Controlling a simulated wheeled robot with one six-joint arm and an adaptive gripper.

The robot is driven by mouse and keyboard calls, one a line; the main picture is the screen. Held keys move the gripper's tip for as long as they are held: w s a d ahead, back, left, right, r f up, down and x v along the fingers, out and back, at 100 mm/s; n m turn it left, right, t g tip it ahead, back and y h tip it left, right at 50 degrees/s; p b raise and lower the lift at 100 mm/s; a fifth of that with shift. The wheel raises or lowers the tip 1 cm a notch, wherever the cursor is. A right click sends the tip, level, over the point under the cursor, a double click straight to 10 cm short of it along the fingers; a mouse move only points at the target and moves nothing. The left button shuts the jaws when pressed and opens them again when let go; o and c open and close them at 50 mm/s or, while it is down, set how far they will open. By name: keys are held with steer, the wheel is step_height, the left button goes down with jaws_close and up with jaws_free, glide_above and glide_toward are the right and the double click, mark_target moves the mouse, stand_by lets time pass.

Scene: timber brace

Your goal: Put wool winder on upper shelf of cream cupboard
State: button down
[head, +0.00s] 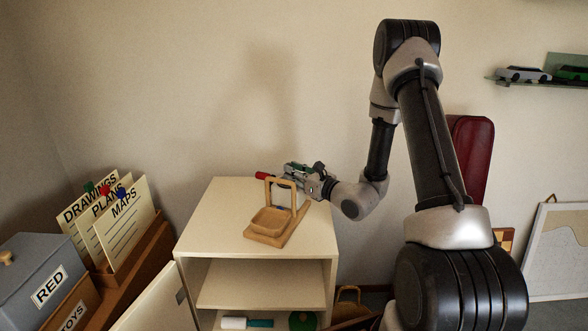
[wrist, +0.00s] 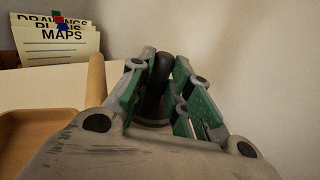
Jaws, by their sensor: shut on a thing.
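My gripper (head: 290,169) is above the top of the cream cupboard (head: 205,217), at the upright frame of a wooden stand. In the wrist view its green-padded fingers (wrist: 160,92) are shut on a dark, rounded thing (wrist: 162,70). A red end (head: 263,176) shows just beyond the fingers in the head view; I cannot tell whether it belongs to the held thing. The wooden stand (head: 268,222), with a shallow tray, is on the cupboard top. I cannot tell which thing is the wool winder. The cupboard's front is open, showing a bare inner shelf (head: 260,286).
The cupboard door (head: 153,304) stands open at the left. A white and blue thing (head: 246,322) and a green round thing (head: 302,321) are below the inner shelf. Card files (head: 112,215) and a grey box (head: 38,275) stand at left. A wall shelf (head: 540,82) holds toy cars.

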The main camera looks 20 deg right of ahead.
steer(key=shift+f, duration=0.1)
steer(key=c, duration=1.3)
jaws_free()
